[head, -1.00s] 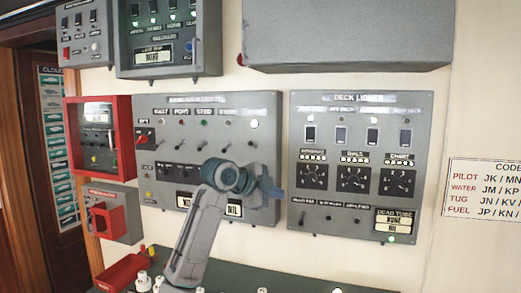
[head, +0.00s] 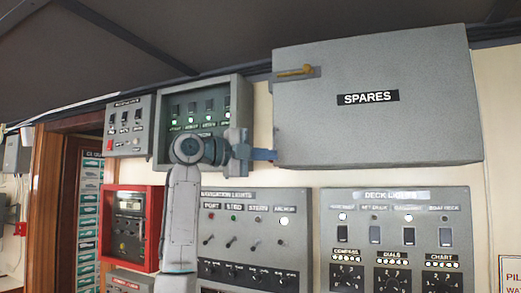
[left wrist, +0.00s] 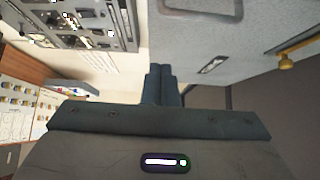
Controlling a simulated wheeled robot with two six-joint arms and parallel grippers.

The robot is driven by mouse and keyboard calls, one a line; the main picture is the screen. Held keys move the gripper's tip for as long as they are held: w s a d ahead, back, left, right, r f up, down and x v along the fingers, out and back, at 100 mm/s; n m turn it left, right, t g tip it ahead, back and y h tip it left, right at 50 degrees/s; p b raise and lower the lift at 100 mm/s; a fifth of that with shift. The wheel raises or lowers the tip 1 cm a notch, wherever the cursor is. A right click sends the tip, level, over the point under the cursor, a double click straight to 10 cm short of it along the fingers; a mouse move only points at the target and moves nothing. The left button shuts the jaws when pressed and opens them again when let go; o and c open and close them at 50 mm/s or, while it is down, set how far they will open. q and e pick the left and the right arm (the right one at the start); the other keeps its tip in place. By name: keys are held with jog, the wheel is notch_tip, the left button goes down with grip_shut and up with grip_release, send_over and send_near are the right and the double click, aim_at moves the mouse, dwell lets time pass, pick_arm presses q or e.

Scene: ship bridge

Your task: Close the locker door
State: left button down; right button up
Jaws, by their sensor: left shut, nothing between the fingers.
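The grey locker (head: 400,135) hangs high on the wall at the right in the head view, its front labelled SPARES. A yellow handle (head: 295,71) sits at its upper left edge. I cannot tell whether the door is fully flush or slightly ajar. My left gripper (head: 268,155) is shut and empty, its fingertips at the locker's lower left edge. I cannot tell whether they touch it. The left wrist view shows the shut fingers (left wrist: 160,85), with the grey locker surface (left wrist: 205,38) and the yellow handle (left wrist: 287,61) to the right. My right gripper is not in view.
Below the locker are the deck lights panel (head: 395,222) and the navigation lights panel (head: 250,225). A switch box (head: 160,105) is behind my left arm, and a red-framed box (head: 130,190) is at the left. The ceiling is close above the locker.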

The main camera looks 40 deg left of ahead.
aim_at(304, 158)
pick_arm(q)
jog(key=w+p, duration=0.1)
jog(key=w, duration=0.1)
jog(key=w+d+p, duration=0.1)
jog(key=w+p, duration=0.1)
jog(key=w, duration=0.1)
jog(key=w+d+p, duration=0.1)
jog(key=w+p, duration=0.1)
jog(key=w, duration=0.1)
jog(key=shift+w+r, duration=0.15)
jog(key=shift+w, duration=0.05)
jog(key=shift+w+a, duration=0.3)
jog(key=shift+a, duration=0.05)
jog(key=shift+f, duration=0.2)
jog(key=shift+d, duration=0.15)
